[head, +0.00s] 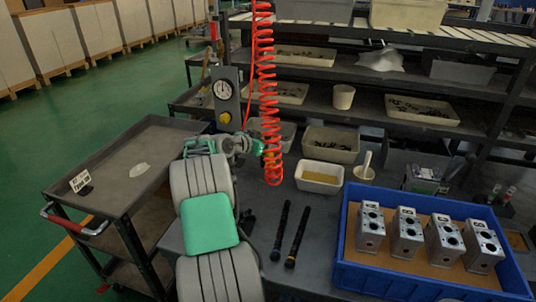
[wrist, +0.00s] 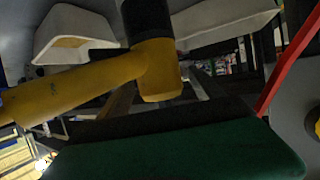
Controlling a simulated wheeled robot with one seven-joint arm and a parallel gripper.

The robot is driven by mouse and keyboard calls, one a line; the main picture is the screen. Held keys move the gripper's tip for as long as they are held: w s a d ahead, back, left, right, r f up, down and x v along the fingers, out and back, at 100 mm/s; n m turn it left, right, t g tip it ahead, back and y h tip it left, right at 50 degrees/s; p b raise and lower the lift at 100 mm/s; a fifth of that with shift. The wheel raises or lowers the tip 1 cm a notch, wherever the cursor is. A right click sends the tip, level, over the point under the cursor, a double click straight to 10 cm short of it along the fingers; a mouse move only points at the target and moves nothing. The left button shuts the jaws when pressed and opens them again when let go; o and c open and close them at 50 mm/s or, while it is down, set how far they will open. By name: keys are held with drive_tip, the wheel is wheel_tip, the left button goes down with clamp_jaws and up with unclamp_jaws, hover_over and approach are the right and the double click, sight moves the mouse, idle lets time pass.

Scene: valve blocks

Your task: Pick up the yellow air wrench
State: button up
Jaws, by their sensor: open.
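The yellow air wrench (wrist: 90,85) is close in front of the wrist camera, a yellow body with a black section (wrist: 146,20) at the top. In the head view only a small yellow part of it (head: 269,157) shows at the lower end of the red coiled hose, mostly hidden by the coil and my gripper. My gripper (head: 262,150) is open beside it, at the left of the coil. A broad dark green part of my gripper (wrist: 180,155) fills the bottom of the wrist view. I cannot tell whether it touches the wrench.
A gauge panel (head: 226,92) with a yellow knob stands just behind my gripper. Two black rods (head: 290,235) lie on the bench. A blue tray (head: 345,265) with several metal valve blocks is at the right. Small bins (head: 320,177) stand behind. A grey cart (head: 120,165) is at the left.

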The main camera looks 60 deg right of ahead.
drive_tip(key=shift+x, duration=1.25)
drive_tip(key=shift+c, duration=0.5)
clamp_jaws()
drive_tip(key=shift+w+r, duration=0.1)
drive_tip(key=shift+r, duration=0.1)
